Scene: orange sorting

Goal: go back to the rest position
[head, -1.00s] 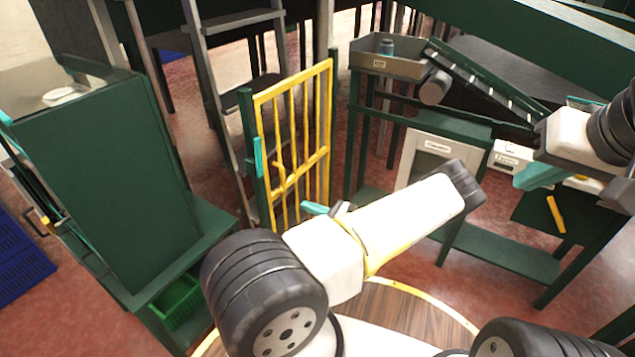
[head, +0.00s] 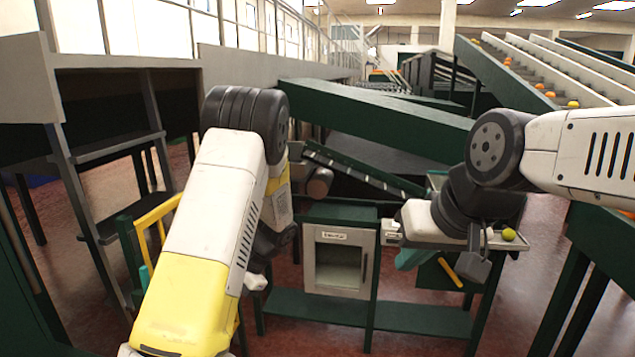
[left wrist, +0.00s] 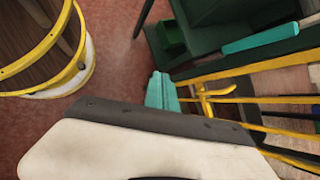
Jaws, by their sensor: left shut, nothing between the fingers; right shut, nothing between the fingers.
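My right gripper (head: 408,261) shows in the head view as teal fingers below its white wrist, in front of the green bench. Its fingers are shut and hold nothing that I can see. My left arm stands large at the left of the head view, its white and yellow links raised; its gripper is hidden there. In the left wrist view my left gripper (left wrist: 160,92) shows teal fingertips together, empty, close to the yellow gate (left wrist: 225,90) and above the red floor. I cannot tell whether it touches the gate.
The yellow gate also shows in the head view (head: 157,222), behind my left arm. A white-framed box (head: 340,262) stands on the green bench (head: 420,318). Oranges (head: 573,104) lie on the sloping chutes.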

